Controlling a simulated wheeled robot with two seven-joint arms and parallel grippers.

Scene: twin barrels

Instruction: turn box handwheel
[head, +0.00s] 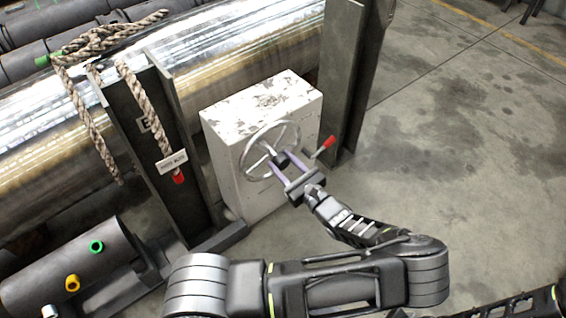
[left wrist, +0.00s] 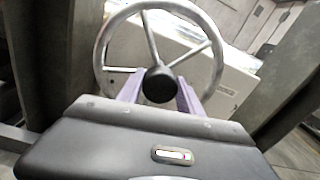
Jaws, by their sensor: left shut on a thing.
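A white, worn box (head: 224,152) stands on the floor in front of a large shiny barrel. Its metal handwheel (head: 247,155), with thin spokes and a dark hub, faces me. It also shows in the left wrist view (left wrist: 100,48), with the black hub (left wrist: 159,84) in the middle. A red-tipped handle (head: 326,142) sticks out to the right of the wheel. My left gripper (head: 283,163) is shut on the hub, with its purple fingers on either side of it. The fingers are partly hidden in the left wrist view (left wrist: 158,92). My right gripper is not in view.
Dark steel posts stand left (head: 150,150) and right (head: 345,75) of the box. A rope (head: 95,42) hangs over the barrel (head: 225,45). A dark cylinder (head: 70,268) with coloured rings lies at the lower left. The floor to the right is clear.

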